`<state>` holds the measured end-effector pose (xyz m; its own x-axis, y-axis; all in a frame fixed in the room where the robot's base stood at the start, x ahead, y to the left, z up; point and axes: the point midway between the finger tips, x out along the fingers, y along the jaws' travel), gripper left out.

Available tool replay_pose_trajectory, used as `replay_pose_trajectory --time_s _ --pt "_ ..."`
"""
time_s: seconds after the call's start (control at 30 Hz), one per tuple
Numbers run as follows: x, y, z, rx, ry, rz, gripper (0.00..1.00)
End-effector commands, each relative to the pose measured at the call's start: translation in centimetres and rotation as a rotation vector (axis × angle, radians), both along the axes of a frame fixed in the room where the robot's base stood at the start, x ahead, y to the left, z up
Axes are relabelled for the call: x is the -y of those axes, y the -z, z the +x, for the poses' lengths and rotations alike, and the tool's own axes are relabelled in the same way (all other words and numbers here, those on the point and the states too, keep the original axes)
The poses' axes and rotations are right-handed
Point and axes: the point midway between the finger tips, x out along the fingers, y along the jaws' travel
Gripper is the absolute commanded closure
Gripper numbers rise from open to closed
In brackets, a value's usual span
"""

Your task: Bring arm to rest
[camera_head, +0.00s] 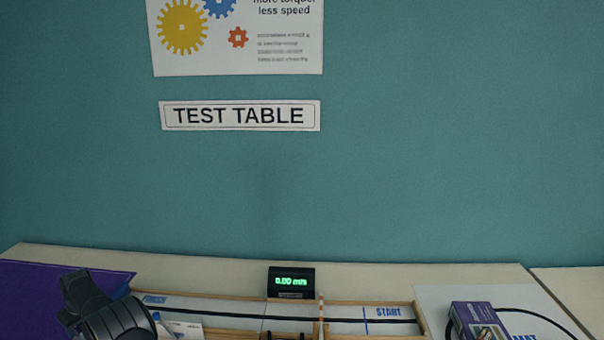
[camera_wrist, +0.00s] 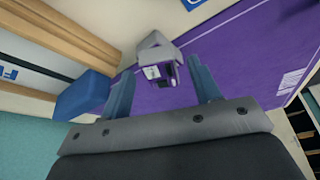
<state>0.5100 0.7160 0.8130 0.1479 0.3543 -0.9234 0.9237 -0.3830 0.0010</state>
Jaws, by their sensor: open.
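My gripper (camera_wrist: 162,80) is open in the wrist view, its two grey-blue fingers spread apart. A small grey and white object (camera_wrist: 155,48) with dark parts shows between and beyond the fingertips, over a purple surface; I cannot tell what it is or whether anything touches it. In the head view a black part of my arm (camera_head: 112,312) is at the lower left, over the purple mat's edge and the track's left end. The gripper's fingers cannot be made out there.
A wood-railed track (camera_head: 240,309) with a START mark runs along the table. Behind it stands a black display (camera_head: 291,281) reading about 0.00. A purple box (camera_head: 475,318) and black cable are at right. A blue block (camera_wrist: 85,97) is beside the left finger. The purple mat (camera_head: 40,285) lies left.

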Motion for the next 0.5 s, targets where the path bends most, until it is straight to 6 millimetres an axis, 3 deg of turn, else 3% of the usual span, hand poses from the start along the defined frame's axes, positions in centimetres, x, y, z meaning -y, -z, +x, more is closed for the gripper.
replay_pose_trajectory --time_s 0.23,0.5 --pt "0.2 -1.4 -0.1 0.000 0.000 0.001 0.43" --pt "1.5 -4.7 -0.6 0.000 0.000 0.001 0.43"
